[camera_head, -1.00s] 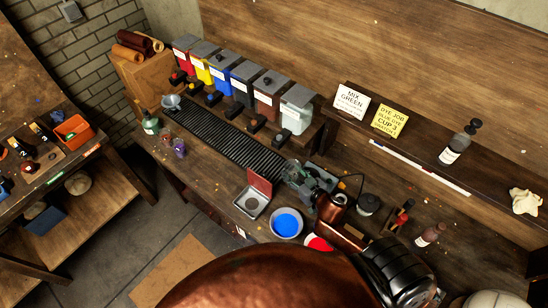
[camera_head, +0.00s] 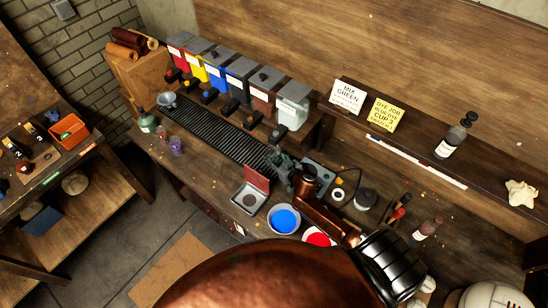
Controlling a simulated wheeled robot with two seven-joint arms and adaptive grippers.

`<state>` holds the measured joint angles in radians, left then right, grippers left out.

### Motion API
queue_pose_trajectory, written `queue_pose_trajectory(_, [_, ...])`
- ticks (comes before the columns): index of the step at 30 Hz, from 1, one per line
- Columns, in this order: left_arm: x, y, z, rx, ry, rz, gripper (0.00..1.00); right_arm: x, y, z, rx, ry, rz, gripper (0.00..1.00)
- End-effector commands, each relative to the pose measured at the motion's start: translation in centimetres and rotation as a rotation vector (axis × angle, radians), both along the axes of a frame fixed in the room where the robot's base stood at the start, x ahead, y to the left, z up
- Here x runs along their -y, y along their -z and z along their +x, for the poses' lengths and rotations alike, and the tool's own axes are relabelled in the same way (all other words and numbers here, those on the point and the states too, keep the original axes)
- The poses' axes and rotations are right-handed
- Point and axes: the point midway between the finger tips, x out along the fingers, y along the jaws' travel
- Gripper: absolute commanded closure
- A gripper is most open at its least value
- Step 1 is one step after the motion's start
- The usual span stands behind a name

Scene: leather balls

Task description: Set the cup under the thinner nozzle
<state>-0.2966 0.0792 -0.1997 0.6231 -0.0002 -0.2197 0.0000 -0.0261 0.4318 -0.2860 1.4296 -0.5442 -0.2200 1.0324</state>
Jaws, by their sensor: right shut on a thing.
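The row of dispensers stands at the back of the bench. The rightmost, a clear-white container (camera_head: 292,108), looks like the thinner, but its label is too small to read. Its dark nozzle (camera_head: 277,133) points out over the black slotted drip tray (camera_head: 215,130). My right gripper (camera_head: 281,162) is at the tray's right end, in front of and below that nozzle. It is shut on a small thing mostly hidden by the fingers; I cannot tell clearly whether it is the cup. A grey metal vessel (camera_head: 167,101) stands at the tray's far left end. My left gripper is out of view.
An open small case (camera_head: 247,197), a blue-filled dish (camera_head: 284,220) and a red-filled dish (camera_head: 318,238) lie in front of my right arm. The tray's middle is clear.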

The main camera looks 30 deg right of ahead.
Motion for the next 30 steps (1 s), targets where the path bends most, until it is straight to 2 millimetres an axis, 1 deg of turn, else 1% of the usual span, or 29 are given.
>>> queue_pose_trajectory(4, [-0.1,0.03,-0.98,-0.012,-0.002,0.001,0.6,0.02,-0.02,-0.05,0.0,0.0,0.0,0.87])
queue_pose_trajectory(9, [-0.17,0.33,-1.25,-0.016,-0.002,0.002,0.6,0.0,0.36,-0.07,0.0,0.0,0.0,0.87])
queue_pose_trajectory(10, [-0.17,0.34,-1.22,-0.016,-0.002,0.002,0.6,0.0,0.4,-0.08,-0.001,0.0,0.0,0.59])
queue_pose_trajectory(17, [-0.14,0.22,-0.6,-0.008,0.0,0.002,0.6,0.02,0.3,-0.09,-0.001,0.0,0.0,0.43])
queue_pose_trajectory(25, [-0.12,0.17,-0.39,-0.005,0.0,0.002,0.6,0.04,0.24,-0.09,-0.001,0.0,0.0,0.42])
queue_pose_trajectory(28, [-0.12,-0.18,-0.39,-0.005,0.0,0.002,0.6,0.07,-0.23,-0.11,-0.001,0.001,-0.001,0.42])
queue_pose_trajectory(30, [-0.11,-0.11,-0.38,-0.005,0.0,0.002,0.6,0.13,-0.26,-1.0,-0.002,0.001,-0.001,0.42])
